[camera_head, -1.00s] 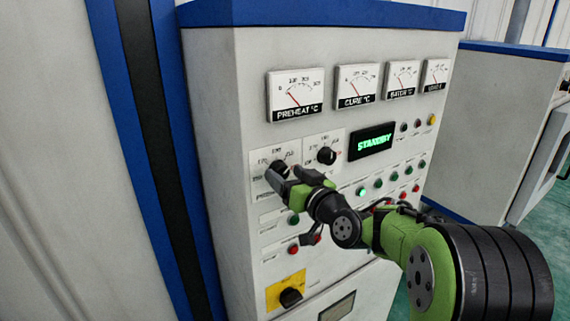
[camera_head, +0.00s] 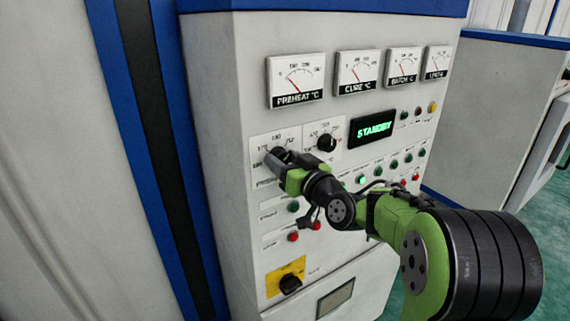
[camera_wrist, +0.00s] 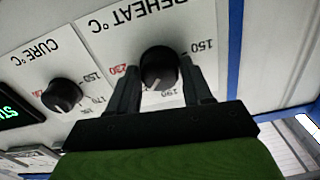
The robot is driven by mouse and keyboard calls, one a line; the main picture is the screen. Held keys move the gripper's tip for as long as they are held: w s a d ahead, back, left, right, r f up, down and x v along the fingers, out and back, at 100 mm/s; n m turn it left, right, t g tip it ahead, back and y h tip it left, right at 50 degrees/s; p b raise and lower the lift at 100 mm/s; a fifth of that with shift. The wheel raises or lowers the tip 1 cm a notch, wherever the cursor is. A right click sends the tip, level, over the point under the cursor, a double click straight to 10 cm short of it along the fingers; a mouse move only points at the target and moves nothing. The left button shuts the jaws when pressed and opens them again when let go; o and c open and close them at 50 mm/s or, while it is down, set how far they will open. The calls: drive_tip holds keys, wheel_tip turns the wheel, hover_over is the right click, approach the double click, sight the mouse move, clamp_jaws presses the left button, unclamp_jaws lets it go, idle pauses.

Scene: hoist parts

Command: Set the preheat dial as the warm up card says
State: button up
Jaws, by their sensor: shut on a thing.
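The preheat dial (camera_wrist: 158,68) is a black knob on a white scale plate, upside down in the wrist view. My gripper (camera_wrist: 160,80) is shut on it, one finger on each side. The dial's pale pointer mark shows near its lower edge in the wrist view, toward a number that looks like 190. The numbers 150 and a red 230 also show on the plate (camera_wrist: 110,45). In the head view my gripper (camera_head: 277,160) covers most of the dial. The preheat meter (camera_head: 296,80) is above it. I do not see the warm up card.
The cure dial (camera_head: 326,142) is close beside the preheat dial. Several buttons and lamps sit below and to the right, and a yellow plate with a black switch (camera_head: 290,284) is lower down. Blue-trimmed cabinets stand on both sides.

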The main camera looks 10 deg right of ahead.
drive_tip(key=shift+f+n+b, duration=0.25)
drive_tip(key=shift+n+b, duration=0.05)
drive_tip(key=shift+b, duration=0.25)
drive_tip(key=shift+c, duration=0.6)
drive_tip(key=n+b, duration=0.8)
drive_tip(key=b, duration=0.6)
drive_tip(key=shift+r+n, duration=0.1)
drive_tip(key=shift+n, duration=0.3)
drive_tip(key=o, duration=1.1)
drive_tip(key=shift+c, duration=0.2)
